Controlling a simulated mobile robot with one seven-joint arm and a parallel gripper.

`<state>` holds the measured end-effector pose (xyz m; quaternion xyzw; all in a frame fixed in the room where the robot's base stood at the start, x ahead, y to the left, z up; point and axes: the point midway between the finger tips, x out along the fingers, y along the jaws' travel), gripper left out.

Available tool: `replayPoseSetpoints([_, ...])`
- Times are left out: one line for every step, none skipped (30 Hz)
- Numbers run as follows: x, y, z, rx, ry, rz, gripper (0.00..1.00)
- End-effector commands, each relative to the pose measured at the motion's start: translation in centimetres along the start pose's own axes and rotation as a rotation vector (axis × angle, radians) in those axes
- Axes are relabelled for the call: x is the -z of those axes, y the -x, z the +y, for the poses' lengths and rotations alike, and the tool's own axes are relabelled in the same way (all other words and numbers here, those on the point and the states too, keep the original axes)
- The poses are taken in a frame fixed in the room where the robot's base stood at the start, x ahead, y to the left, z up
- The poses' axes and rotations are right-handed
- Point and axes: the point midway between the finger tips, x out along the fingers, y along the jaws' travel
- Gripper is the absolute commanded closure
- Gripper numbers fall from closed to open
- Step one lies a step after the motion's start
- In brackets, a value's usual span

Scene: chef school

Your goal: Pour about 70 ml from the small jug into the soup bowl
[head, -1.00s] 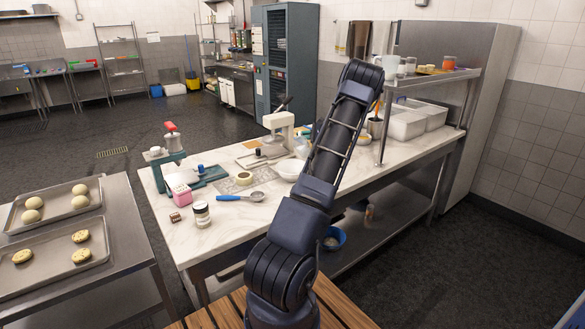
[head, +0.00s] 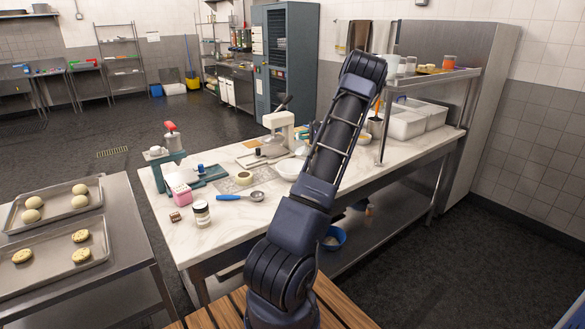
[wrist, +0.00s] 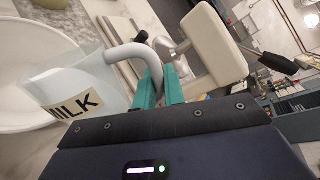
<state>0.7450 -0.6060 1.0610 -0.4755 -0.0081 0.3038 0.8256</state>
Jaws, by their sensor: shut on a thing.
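The small jug (wrist: 90,75), pale and translucent with a "MILK" label, fills the left of the wrist view. Its white handle (wrist: 128,50) reaches between the teal fingers of my gripper (wrist: 160,80), which is shut on it. The jug looks tilted in this slanted view; its true tilt and any liquid stream cannot be told. The white soup bowl (wrist: 18,105) lies behind and beside the jug at the left edge, partly covered by it. In the head view the bowl (head: 288,169) sits on the marble counter; my arm hides my gripper there.
On the counter (head: 262,216) stand a cream press (head: 277,126), a teal-based device (head: 172,150), a pink box (head: 181,194), a lidded jar (head: 201,214) and a blue-handled scoop (head: 240,197). White bins (head: 407,124) and a raised shelf are at the right.

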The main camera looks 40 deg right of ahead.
Motion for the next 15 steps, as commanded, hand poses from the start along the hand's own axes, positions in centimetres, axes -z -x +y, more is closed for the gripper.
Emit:
replayPoseSetpoints([-0.13,0.03,-0.10,0.000,0.009,0.003,1.00])
replayPoseSetpoints([-0.19,0.05,-0.13,0.000,0.015,0.005,1.00])
replayPoseSetpoints([-0.27,0.07,-0.16,0.000,0.023,0.008,1.00])
replayPoseSetpoints([-0.33,0.07,-0.19,0.000,0.029,0.010,1.00])
replayPoseSetpoints([-0.39,0.09,-0.22,-0.001,0.034,0.012,1.00])
replayPoseSetpoints([-0.48,0.11,-0.26,-0.001,0.043,0.014,1.00])
replayPoseSetpoints([-0.54,0.12,-0.28,-0.001,0.049,0.016,1.00])
replayPoseSetpoints([-0.61,0.14,-0.32,-0.001,0.057,0.019,1.00])
replayPoseSetpoints([-0.70,0.15,-0.35,-0.001,0.065,0.022,1.00])
replayPoseSetpoints([-0.76,0.17,-0.38,-0.001,0.071,0.025,1.00])
replayPoseSetpoints([-0.84,0.18,-0.42,-0.002,0.078,0.028,1.00])
replayPoseSetpoints([-0.94,0.20,-0.46,-0.002,0.088,0.031,1.00])
replayPoseSetpoints([-1.02,0.22,-0.49,-0.002,0.095,0.033,1.00])
replayPoseSetpoints([-1.06,0.22,-0.50,-0.002,0.098,0.035,1.00])
replayPoseSetpoints([-1.09,0.22,-0.53,-0.003,0.102,0.036,1.00])
